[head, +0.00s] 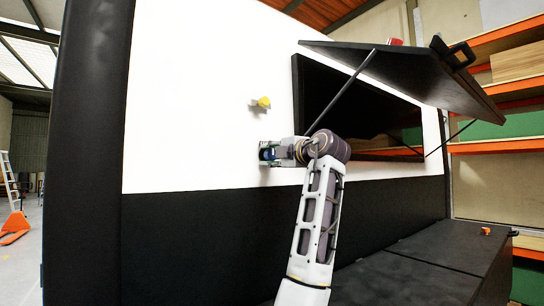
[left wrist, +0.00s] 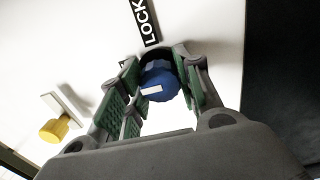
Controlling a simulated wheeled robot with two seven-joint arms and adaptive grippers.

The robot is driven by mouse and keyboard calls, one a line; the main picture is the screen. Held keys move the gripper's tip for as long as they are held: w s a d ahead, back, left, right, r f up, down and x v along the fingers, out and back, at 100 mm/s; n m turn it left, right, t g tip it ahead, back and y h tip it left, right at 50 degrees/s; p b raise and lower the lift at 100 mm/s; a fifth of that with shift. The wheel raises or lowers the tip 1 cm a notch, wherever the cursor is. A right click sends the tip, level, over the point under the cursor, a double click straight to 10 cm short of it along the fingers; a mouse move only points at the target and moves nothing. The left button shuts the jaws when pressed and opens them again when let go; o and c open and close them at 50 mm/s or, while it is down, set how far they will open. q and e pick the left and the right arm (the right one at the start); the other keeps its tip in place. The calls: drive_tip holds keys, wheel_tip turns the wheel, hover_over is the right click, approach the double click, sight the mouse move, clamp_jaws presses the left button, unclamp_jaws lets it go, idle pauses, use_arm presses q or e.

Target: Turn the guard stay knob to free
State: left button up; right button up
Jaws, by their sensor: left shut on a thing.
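The blue guard stay knob (left wrist: 161,82) is on the white wall panel. It carries a white mark (left wrist: 151,90) on its face. A black label reading LOCK (left wrist: 145,22) is on the wall just beyond the knob in the left wrist view. My left gripper (head: 273,152) is at the knob, its green-padded fingers (left wrist: 155,95) on either side of it and shut on it. In the head view the gripper hides most of the knob, leaving a bit of blue. No label reading free is visible. My right gripper is not in view.
A yellow knob (head: 262,102) sticks out of the white wall above the gripper; it also shows in the left wrist view (left wrist: 52,131). A black flap (head: 405,75) is propped open over an opening to the right. A black box top (head: 425,270) stands below.

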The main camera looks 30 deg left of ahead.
use_arm(q)
drive_tip(key=shift+f, duration=0.15)
drive_tip(key=o, duration=1)
drive_tip(key=shift+o, duration=0.2)
drive_tip(key=shift+d, duration=0.15)
drive_tip(key=v, duration=1.1)
drive_tip(key=shift+s+d, duration=0.2)
drive_tip(key=shift+d, duration=0.15)
